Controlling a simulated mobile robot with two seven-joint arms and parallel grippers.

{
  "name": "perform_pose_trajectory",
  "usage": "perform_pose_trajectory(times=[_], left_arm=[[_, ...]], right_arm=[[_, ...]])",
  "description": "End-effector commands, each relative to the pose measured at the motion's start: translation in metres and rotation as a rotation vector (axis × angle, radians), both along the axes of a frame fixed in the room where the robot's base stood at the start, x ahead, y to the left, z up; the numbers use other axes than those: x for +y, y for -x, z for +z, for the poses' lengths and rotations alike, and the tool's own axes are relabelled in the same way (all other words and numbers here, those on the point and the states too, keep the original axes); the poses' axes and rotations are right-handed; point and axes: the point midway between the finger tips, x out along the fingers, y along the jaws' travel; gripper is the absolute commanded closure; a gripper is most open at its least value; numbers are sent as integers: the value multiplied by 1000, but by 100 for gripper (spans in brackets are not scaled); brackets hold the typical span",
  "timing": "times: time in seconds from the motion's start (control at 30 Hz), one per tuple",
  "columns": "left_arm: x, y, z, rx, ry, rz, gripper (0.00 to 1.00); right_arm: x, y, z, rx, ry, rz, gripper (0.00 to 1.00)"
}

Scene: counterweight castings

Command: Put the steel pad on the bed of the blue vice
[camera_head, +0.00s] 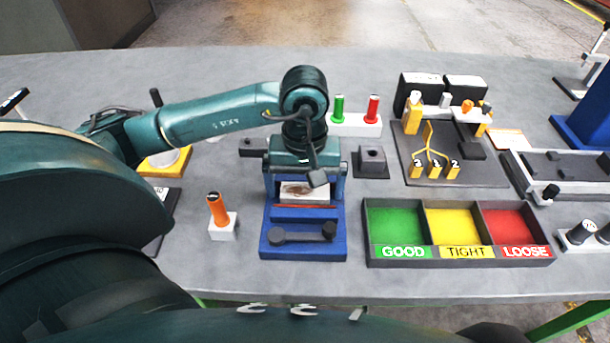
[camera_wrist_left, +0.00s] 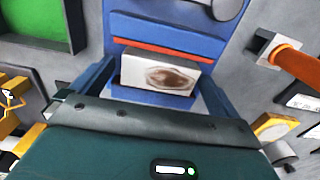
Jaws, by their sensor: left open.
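The blue vice (camera_head: 274,240) stands on the bench in the middle of the head view, with a red strip and a dark handle at its front. It also shows in the left wrist view (camera_wrist_left: 172,28). A pale block with a brown patch (camera_head: 305,192) is at the back part of the vice; it may be the steel pad. In the left wrist view the block (camera_wrist_left: 135,72) lies between my fingers. My left gripper (camera_head: 305,190) is open, pointing down over the vice, with gaps beside the block. Whether the block rests on the bed is hidden. My right gripper is out of view.
A sorting tray (camera_head: 458,262) with green, yellow and red compartments lies right of the vice. A dark block (camera_head: 371,162) stands close behind it. An orange-handled tool in a white holder (camera_head: 222,230) is at left. The bench front is clear.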

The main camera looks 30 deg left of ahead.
Motion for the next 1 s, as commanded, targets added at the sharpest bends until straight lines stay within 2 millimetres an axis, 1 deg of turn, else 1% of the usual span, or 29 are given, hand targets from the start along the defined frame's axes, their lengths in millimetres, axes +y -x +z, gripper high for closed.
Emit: perform_pose_trajectory(times=[0.07, 0.17, 0.3, 0.43, 0.5, 0.6, 0.8, 1.0], left_arm=[[0, 0, 5, 0, 0, 0, 0], [0, -1, 16, -5, 0, 0, 0], [0, -2, 47, -9, 1, 0, 0], [-1, -1, 78, -8, 2, -1, 0], [0, -1, 93, -6, 0, 0, 0], [0, -1, 108, -4, 0, 1, 0], [0, 0, 121, -1, 0, 1, 0], [0, 0, 123, 0, 0, 1, 0]], right_arm=[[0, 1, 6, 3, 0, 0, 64], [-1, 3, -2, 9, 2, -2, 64], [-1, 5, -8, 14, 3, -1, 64], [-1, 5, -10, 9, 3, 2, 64], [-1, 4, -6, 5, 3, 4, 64], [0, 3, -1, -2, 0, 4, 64], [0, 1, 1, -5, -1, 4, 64], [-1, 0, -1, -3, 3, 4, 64]])
